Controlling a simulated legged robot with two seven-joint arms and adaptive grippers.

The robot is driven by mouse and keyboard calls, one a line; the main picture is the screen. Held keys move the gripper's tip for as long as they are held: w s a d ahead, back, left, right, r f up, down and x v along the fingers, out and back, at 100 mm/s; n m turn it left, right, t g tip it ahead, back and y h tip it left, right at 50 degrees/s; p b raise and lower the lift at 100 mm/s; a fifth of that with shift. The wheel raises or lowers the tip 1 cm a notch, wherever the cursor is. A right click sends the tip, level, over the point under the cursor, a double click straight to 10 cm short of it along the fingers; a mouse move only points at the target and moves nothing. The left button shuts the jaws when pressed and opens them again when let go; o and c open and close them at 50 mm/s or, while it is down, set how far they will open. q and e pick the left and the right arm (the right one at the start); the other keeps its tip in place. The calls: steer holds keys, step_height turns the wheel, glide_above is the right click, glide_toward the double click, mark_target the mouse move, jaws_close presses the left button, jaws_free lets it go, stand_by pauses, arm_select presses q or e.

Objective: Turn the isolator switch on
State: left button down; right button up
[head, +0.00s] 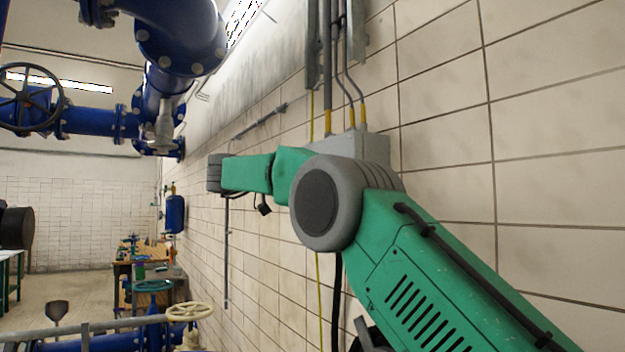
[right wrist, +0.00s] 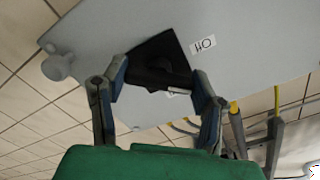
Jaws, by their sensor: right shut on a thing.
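The isolator box (head: 376,148) is a light grey box on the tiled wall. In the head view my right arm covers most of it. The right wrist view shows its grey face (right wrist: 255,25) up close, with a black switch handle (right wrist: 160,62) on it. My right gripper (right wrist: 160,78) is shut on the switch handle, one finger at each side. A white label (right wrist: 203,44) by the handle seems to read "Off" upside down. A second label (right wrist: 178,92) is mostly hidden by the handle. In the head view my right gripper is hidden behind the arm. My left gripper is not seen.
Grey conduits (head: 337,60) with yellow ends run down the wall into the box top. Blue pipes (head: 180,35) and a dark handwheel (head: 28,97) are at upper left. A cream handwheel (head: 190,311) and a railing (head: 100,325) stand at lower left.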

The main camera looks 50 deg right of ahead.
steer(key=m, duration=0.4)
steer(key=shift+r+m+b, duration=0.1)
steer(key=shift+m+b, duration=0.2)
steer(key=shift+b, duration=0.05)
steer(key=shift+m+b, duration=0.7)
steer(key=shift+m, duration=1.9)
steer(key=o, duration=1.2)
steer(key=shift+w, duration=0.1)
